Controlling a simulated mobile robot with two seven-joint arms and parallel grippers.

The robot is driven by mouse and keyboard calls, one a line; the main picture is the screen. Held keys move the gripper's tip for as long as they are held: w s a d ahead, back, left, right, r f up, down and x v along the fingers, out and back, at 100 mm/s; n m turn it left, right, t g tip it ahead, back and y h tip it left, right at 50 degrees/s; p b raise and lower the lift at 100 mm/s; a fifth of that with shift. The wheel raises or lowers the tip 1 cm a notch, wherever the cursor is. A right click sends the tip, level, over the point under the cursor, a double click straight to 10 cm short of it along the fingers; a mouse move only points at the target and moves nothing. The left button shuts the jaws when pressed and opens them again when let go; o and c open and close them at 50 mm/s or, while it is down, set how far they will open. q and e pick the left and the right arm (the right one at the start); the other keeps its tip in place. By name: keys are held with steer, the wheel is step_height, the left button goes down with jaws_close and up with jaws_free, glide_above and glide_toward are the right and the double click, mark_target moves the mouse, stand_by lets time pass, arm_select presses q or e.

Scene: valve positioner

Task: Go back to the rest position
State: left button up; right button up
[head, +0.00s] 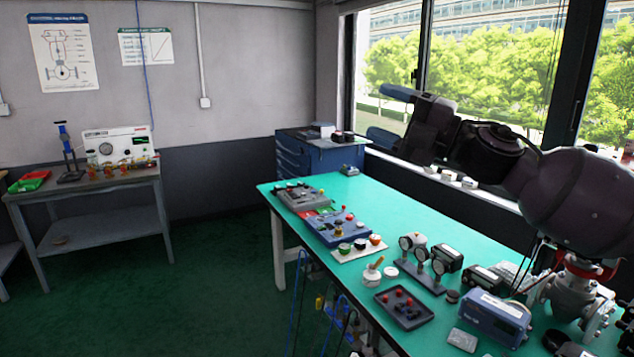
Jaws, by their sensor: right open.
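My right gripper (391,117) is raised in front of the window, above the far right part of the green-topped table (300,200). Its two blue fingers point left and are spread apart, with nothing between them. My dark right arm reaches in from the right edge, over the near right part of the table. My left gripper is not in this view. A blue-grey positioner box (494,316) stands on the table at the near right, beside a grey flanged valve (575,297).
The table holds a dark tray (404,307) of small parts, a gauge stand (424,262) and blue device cases (337,226). A blue drawer cabinet (310,160) stands behind it. A grey bench (95,195) is at the left, with clear floor between.

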steer(key=s+d+f+m+t+h, duration=0.1)
steer(key=d+f+m+t+h, duration=0.25)
steer(key=f+m, duration=0.65)
steer(key=s+d+f+m+t+h, duration=0.25)
steer(key=f+m+h, duration=0.25)
steer(key=f, duration=0.9)
steer(key=d+f+m+t+h, duration=0.2)
steer(key=d+f+m+h, duration=0.25)
steer(key=f+m, duration=0.55)
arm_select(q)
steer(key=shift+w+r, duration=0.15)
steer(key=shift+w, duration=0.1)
arm_select(e)
steer(key=s+d+f+m+g+h, duration=0.3)
steer(key=s+f, duration=1)
steer(key=s+d+f+m+g+h, duration=0.2)
steer(key=s+d+f+m+h, duration=0.1)
steer(key=s+f, duration=1)
steer(key=shift+f+g, duration=0.15)
steer(key=shift+g, duration=0.25)
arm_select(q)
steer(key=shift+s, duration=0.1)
